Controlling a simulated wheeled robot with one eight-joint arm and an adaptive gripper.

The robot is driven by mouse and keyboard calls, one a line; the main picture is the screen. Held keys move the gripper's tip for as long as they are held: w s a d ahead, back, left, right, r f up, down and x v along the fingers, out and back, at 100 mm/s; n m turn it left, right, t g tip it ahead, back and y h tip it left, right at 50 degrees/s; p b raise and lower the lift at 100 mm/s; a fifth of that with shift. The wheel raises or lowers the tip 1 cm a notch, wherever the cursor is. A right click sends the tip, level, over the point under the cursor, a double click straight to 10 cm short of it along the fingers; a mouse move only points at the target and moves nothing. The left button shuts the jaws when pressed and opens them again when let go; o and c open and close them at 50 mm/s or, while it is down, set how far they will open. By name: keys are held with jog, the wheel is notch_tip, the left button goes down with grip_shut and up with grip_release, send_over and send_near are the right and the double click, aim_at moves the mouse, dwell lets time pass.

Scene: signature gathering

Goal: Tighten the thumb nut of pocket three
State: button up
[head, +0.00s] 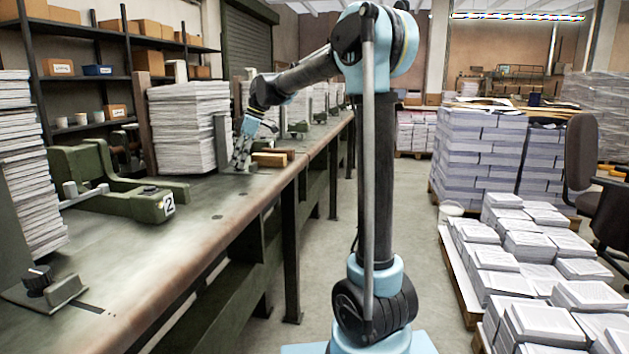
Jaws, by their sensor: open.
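My gripper (241,160) points down over the long bench, at the right side of a tall paper stack (187,125) in a pocket beyond the one marked 2. It is open, small in the view and close to a grey upright plate (221,140). I cannot tell whether it touches anything. No number 3 label is readable, and no thumb nut can be made out at the gripper; the arm and fingers may hide it. The nearer green feeder unit (160,207) carries the number 2 and a small dark knob (150,189).
Wooden blocks (270,158) lie on the bench just right of the gripper. A black knob (38,278) on a grey block sits at the near left. More pockets line the bench (190,262) farther back. Paper pallets (500,280) stand at right; the aisle floor is clear.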

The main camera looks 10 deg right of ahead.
jog(key=shift+w+n+g, duration=0.1)
jog(key=shift+n+g, duration=0.2)
jog(key=shift+n, duration=0.6)
jog(key=v, duration=1.8)
jog(key=s+d+f+m+t+h, duration=0.2)
jog(key=s+d+f+m, duration=0.9)
jog(key=s+d+f, duration=0.6)
jog(key=shift+s+f+m+h, duration=0.3)
jog(key=shift+s+f, duration=0.55)
jog(key=shift+s, duration=1.25)
jog(key=s+d+f+m+h, duration=0.1)
jog(key=s+d+f+m, duration=0.3)
jog(key=s+f, duration=0.4)
jog(key=s+d+f+m+t+h, duration=0.1)
jog(key=s+d+f+m, duration=0.3)
jog(key=s+f, duration=0.4)
notch_tip(320, 180, down, 6)
jog(key=shift+r, duration=0.1)
